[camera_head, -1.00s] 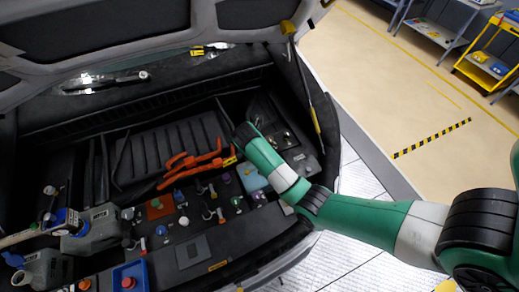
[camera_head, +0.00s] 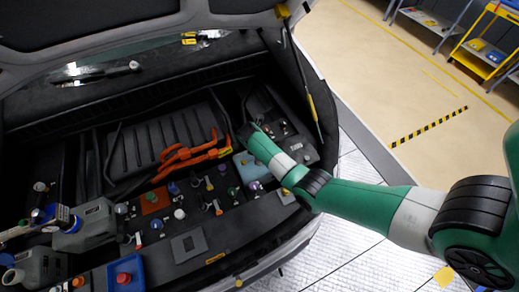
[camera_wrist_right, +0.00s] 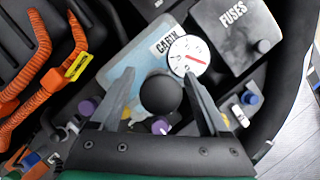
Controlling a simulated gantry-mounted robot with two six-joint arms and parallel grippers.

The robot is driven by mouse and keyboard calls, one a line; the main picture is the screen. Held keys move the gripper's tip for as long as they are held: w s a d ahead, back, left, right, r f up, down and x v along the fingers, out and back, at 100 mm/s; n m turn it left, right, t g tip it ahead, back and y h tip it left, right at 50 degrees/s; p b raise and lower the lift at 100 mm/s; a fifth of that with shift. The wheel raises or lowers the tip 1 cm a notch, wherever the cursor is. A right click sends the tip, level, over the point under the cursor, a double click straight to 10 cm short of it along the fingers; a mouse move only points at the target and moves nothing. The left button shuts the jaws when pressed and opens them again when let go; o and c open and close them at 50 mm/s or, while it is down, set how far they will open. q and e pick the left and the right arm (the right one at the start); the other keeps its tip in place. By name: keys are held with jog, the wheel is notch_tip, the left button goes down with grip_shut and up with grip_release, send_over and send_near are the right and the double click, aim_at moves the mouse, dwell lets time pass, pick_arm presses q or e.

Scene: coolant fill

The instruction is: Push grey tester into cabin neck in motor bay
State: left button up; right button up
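My right gripper (camera_wrist_right: 160,74) reaches down at the light-blue box marked CABIN (camera_wrist_right: 145,58); in the head view, the gripper (camera_head: 250,130) is over the box's rear edge (camera_head: 250,165). A round dark grey knob (camera_wrist_right: 160,95), apparently the tester's top, lies between its spread fingers. A white dial with a red needle (camera_wrist_right: 188,56) sits just beyond, by the right fingertip. Narrow gaps show beside the knob, but whether the fingers clamp anything below is hidden. The cabin neck is hidden too, so I cannot tell how deep the tester sits. My left gripper is not in view.
A dark FUSES box (camera_wrist_right: 238,35) stands close on the right in the wrist view. Orange cables (camera_head: 190,153) run left of the gripper. Coloured caps and small fittings crowd the front. A blue tray (camera_head: 125,275) and a grey jug (camera_head: 85,225) stand left.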

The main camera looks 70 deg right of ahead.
grip_shut()
jog(key=c, duration=0.5)
grip_release()
jog(key=shift+c, duration=0.2)
jog(key=c, duration=0.6)
jog(key=shift+f, duration=0.1)
jog(key=shift+m, duration=0.3)
jog(key=shift+m+g+b, duration=0.7)
jog(key=shift+m+b, duration=0.05)
jog(key=shift+m, duration=0.45)
jog(key=shift+s, duration=0.1)
